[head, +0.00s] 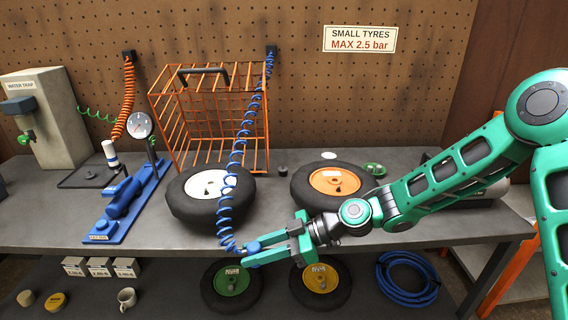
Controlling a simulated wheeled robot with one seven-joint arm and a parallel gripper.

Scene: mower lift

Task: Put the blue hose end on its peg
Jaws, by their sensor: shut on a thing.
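The blue coiled hose (236,150) hangs from a dark bracket (272,51) on the pegboard. It runs down in front of the orange wire cage and across the white-hubbed tyre. Its blue end (253,247) is between the fingers of my gripper (249,252), in front of the bench's front edge. My gripper is shut on this end and points left. I cannot tell which fitting is the peg; the dark bracket at the top of the hose is the only one I see near it.
An orange wire cage (211,93) stands behind a white-hubbed tyre (184,208). An orange-hubbed tyre (303,184) lies to its right. A blue foot pump (123,206) is at left. Tyres and a blue hose coil (408,291) are below the bench.

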